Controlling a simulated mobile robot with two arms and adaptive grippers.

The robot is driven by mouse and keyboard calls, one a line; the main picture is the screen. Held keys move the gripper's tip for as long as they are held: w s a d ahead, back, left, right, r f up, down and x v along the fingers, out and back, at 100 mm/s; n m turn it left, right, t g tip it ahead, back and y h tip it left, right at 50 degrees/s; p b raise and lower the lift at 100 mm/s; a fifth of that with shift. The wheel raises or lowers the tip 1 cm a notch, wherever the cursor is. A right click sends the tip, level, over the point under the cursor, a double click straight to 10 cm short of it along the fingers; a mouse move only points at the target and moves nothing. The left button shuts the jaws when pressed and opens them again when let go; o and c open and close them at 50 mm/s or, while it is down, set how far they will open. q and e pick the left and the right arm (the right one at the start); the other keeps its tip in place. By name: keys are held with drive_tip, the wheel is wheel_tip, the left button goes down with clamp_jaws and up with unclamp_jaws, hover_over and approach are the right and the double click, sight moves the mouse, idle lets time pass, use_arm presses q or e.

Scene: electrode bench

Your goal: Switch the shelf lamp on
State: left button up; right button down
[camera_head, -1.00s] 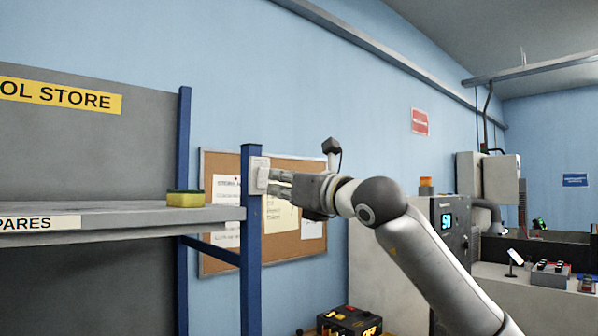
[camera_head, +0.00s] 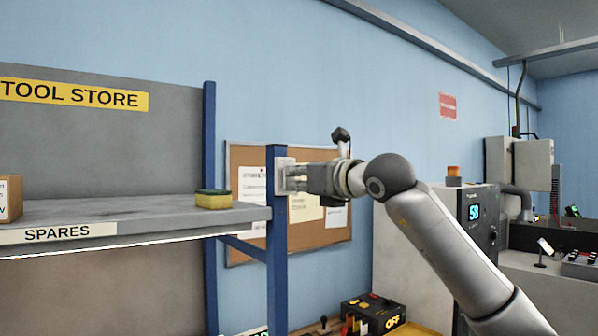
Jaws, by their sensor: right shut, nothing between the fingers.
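A pale switch plate (camera_head: 282,163) is fixed to the front blue post of the shelf rack. My right gripper (camera_head: 291,178) is shut and empty, with its fingertips at the switch. They look to be touching it or very close; the fingers partly hide the switch, so I cannot tell its rocker position. A bright white strip, the shelf lamp (camera_head: 120,241), shows along the underside of the shelf and looks lit. My left gripper is not in view.
The grey shelf (camera_head: 130,220) holds a yellow-green sponge (camera_head: 213,199) and a cardboard box (camera_head: 9,198) at the left. A blue post (camera_head: 277,250) stands beside my right gripper. A corkboard (camera_head: 330,238) hangs behind. A black box marked OFF (camera_head: 372,313) sits below.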

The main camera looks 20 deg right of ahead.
drive_tip(key=shift+g+b, duration=0.3)
drive_tip(key=shift+g, duration=0.1)
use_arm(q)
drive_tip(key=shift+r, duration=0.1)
use_arm(e)
drive_tip(key=shift+w+a+r, duration=0.1)
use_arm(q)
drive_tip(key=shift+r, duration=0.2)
